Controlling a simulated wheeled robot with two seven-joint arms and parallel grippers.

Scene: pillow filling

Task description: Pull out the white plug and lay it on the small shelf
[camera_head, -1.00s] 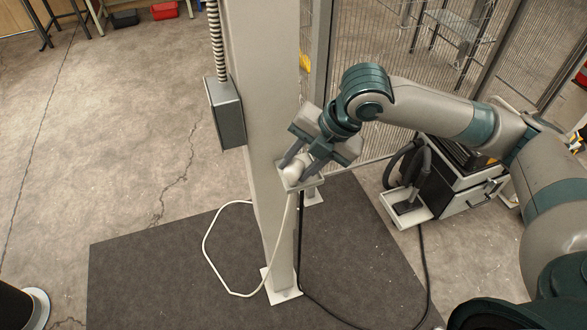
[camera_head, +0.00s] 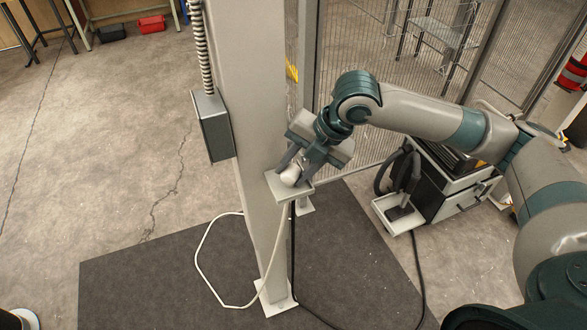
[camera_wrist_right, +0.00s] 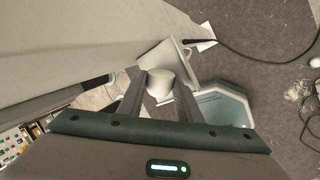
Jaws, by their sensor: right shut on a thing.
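The white plug (camera_head: 290,176) is at the small shelf (camera_head: 306,188), a light tray fixed to the grey post. My right gripper (camera_head: 289,169) reaches down from the upper right and is shut on the plug. In the right wrist view the plug (camera_wrist_right: 160,85) sits between the two dark fingers, with the shelf (camera_wrist_right: 183,69) just beyond it. Whether the plug's underside touches the shelf is hidden. A white cord (camera_head: 212,293) hangs from the shelf area and loops on the floor. My left gripper is not seen.
A grey box (camera_head: 213,125) with a ribbed conduit (camera_head: 201,48) is on the post's left side. A black machine (camera_head: 452,176) with a light tray (camera_head: 389,224) stands right of the post. A black cable (camera_head: 421,275) runs over the dark mat (camera_head: 150,285). Wire fencing is behind.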

